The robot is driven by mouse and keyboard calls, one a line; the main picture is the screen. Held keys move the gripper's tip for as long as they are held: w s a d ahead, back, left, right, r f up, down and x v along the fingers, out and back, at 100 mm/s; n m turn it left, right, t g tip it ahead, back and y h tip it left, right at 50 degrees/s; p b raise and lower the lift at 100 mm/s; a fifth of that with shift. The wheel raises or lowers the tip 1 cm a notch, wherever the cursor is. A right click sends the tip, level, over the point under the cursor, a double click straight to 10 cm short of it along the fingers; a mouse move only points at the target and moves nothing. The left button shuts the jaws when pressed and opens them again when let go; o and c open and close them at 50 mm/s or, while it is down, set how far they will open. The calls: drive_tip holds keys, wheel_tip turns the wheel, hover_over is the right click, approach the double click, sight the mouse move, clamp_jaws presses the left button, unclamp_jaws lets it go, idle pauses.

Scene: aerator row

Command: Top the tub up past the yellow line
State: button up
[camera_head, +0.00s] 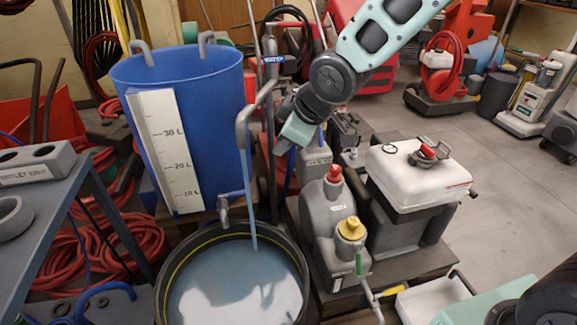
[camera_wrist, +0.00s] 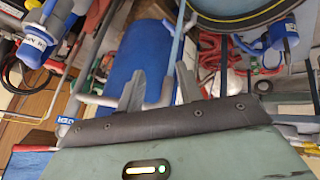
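The black tub (camera_head: 163,290) stands at the bottom centre of the head view, with a yellow line (camera_head: 185,257) around its inner wall. Pale water (camera_head: 235,285) in it lies below the line where the wall shows. A water stream (camera_head: 250,200) falls from the grey spout (camera_head: 243,135) into the tub.
A blue barrel (camera_head: 205,95) with a litre scale (camera_head: 162,150) stands behind the tub; a small tap (camera_head: 225,207) is below it. Grey canisters (camera_head: 325,225) and a white-topped tank (camera_head: 418,175) crowd the right. A grey table (camera_head: 50,215) is at left. Open floor lies far right.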

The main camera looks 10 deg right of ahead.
drive_tip(key=shift+m+g, duration=0.3)
drive_tip(key=shift+g, duration=0.2)
drive_tip(key=shift+s+a+f+b, duration=0.15)
drive_tip(key=shift+s+f+b, duration=0.3)
drive_tip(key=shift+s, duration=0.55)
drive_tip(key=shift+s+a+f+b, duration=0.2)
drive_tip(key=shift+s+f, duration=0.4)
drive_tip(key=shift+s, duration=0.4)
